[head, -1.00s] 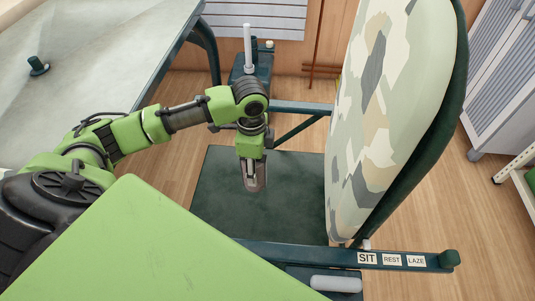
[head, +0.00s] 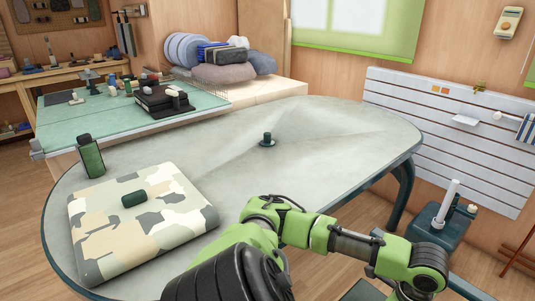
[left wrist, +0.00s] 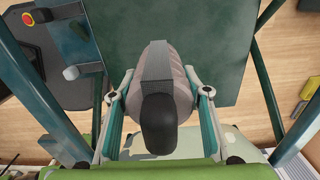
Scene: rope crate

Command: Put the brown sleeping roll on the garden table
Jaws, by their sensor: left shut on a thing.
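The garden table (head: 320,140) is a large, rounded, pale grey top with a dark rim, filling the middle of the head view. My left arm reaches across the near side of it, and its gripper end is cut off at the bottom right. In the left wrist view my left gripper (left wrist: 158,97) is shut on a brownish-grey roll (left wrist: 183,82) with a grey band, which I take for the brown sleeping roll. A dark rounded piece hides its near end. The roll is over a dark green panel (left wrist: 218,35). My right gripper is not in view.
On the table are a camouflage cushion (head: 105,225), a green bottle (head: 91,157) and a small dark green knob (head: 267,140). The table's middle and right are clear. A workbench with a green mat (head: 60,125) and stacked grey bundles (head: 222,73) stands behind.

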